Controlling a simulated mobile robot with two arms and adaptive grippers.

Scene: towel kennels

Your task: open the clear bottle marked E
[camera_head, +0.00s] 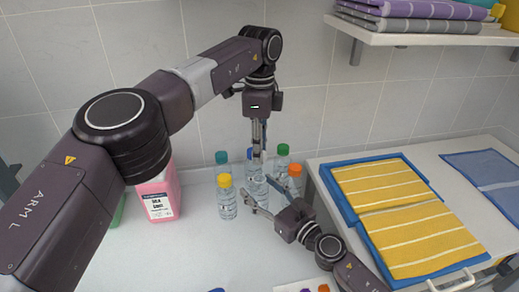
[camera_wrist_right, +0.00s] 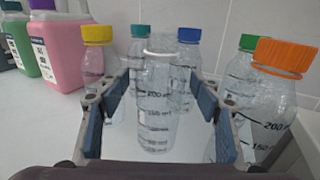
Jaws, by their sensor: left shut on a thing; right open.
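A clear bottle (camera_head: 254,181) stands below my left gripper; in the right wrist view the bottle (camera_wrist_right: 158,105) is upright with a pale clear top and no coloured cap. No letter E is readable. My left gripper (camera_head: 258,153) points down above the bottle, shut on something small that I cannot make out. My right gripper (camera_head: 262,194) is open, low in front of the bottle. In the right wrist view its fingers (camera_wrist_right: 162,92) stand either side of the bottle, with gaps on both sides.
Other bottles crowd around: yellow-capped (camera_head: 226,198), teal-capped (camera_head: 222,158), green-capped (camera_head: 283,150), and orange-capped (camera_head: 295,171); a blue-capped one (camera_wrist_right: 189,36) stands behind. A pink jug (camera_head: 162,196) stands left. Blue trays with yellow towels (camera_head: 410,215) lie right. A shelf (camera_head: 425,38) hangs above.

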